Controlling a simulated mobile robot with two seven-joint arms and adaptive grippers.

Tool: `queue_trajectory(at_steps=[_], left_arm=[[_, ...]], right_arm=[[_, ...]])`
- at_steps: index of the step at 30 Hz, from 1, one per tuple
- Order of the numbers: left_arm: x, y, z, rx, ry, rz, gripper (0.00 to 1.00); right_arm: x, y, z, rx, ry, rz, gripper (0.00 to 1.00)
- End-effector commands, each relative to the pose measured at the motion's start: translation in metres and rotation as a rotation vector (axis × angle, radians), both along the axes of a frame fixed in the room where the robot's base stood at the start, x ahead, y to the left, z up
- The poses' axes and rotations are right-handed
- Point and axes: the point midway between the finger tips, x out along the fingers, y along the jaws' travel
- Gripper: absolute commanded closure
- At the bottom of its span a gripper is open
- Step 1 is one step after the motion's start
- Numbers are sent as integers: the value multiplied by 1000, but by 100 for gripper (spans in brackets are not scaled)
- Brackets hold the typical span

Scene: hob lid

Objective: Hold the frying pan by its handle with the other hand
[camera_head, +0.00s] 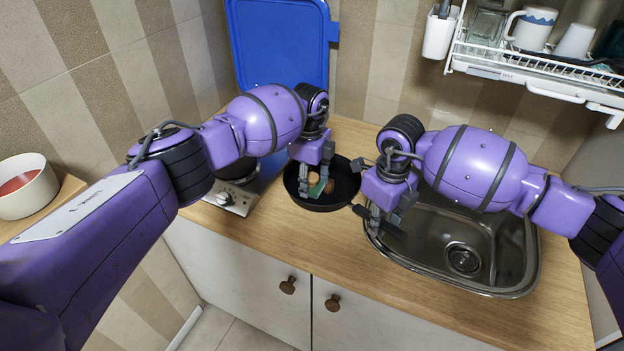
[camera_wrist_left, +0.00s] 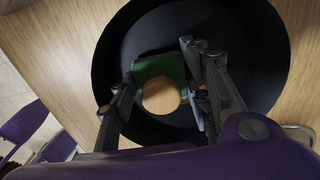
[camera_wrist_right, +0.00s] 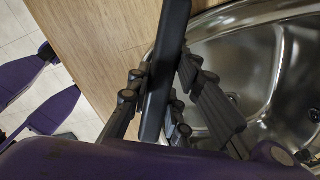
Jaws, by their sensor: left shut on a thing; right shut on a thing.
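The black frying pan (camera_head: 343,177) stands on the wooden worktop, left of the sink. Its dark handle (camera_head: 391,230) points right, over the sink's near-left edge. My right gripper (camera_head: 383,217) is shut on the handle, which also shows between its fingers in the right wrist view (camera_wrist_right: 166,60). My left gripper (camera_head: 318,180) is down inside the pan, with its fingers on either side of a green piece (camera_wrist_left: 160,67) with a round tan part (camera_wrist_left: 160,95). What this piece is exactly, I cannot tell, as the fingers partly hide it.
The steel sink (camera_head: 515,250) lies right of the pan. A hob (camera_head: 234,196) is left of the pan, partly behind my left arm. A blue board (camera_head: 280,45) stands against the wall. A dish rack (camera_head: 535,68) hangs at upper right. A bowl (camera_head: 30,190) stands far left.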

Motion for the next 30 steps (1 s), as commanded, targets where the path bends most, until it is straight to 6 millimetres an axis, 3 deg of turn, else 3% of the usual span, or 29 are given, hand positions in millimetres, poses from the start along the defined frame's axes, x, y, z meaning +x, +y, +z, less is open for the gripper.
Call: queue_trajectory(at_steps=[5,21,30], left_arm=[[1,0,5,-1,-2,-1,85],[1,0,56,0,-2,0,85],[0,0,61,0,0,0,85]], right_arm=[[0,0,0,1,-1,0,100],[0,0,0,1,-1,0,100],[0,0,0,1,-1,0,100]])
